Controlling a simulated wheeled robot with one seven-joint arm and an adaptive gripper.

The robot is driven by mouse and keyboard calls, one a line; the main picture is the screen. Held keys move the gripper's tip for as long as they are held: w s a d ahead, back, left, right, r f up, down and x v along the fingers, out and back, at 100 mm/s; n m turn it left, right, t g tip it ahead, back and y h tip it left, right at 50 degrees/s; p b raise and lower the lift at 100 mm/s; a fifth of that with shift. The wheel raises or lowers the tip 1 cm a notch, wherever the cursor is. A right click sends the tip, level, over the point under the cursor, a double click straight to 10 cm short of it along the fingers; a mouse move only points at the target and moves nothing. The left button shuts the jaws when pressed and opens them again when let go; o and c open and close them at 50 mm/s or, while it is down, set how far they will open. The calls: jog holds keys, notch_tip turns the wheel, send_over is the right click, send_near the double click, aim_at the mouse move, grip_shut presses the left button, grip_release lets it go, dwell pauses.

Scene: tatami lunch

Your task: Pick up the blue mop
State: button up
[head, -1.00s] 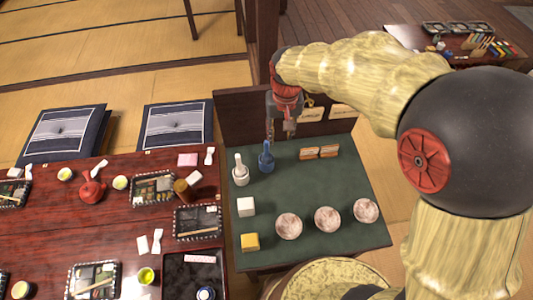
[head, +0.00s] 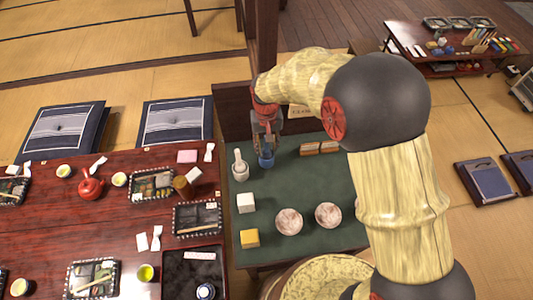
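The blue mop (head: 266,161) stands upright in its round blue holder on the green table, beside a white mop (head: 240,168) of the same shape to its left. My gripper (head: 265,141) points down directly over the blue mop, with its fingers around or just in front of the handle. The handle is mostly hidden by the gripper, so I cannot tell whether the fingers touch it or how far apart they are.
The green table (head: 304,188) also holds two brown boxes (head: 320,148), a white block (head: 246,203), a yellow block (head: 250,238) and pinkish bowls (head: 289,222). A red lacquer table (head: 120,215) with lunch trays adjoins on the left. A wooden post (head: 263,60) rises behind.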

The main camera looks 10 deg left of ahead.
jog(key=shift+f, duration=0.35)
jog(key=shift+c, duration=0.9)
grip_shut()
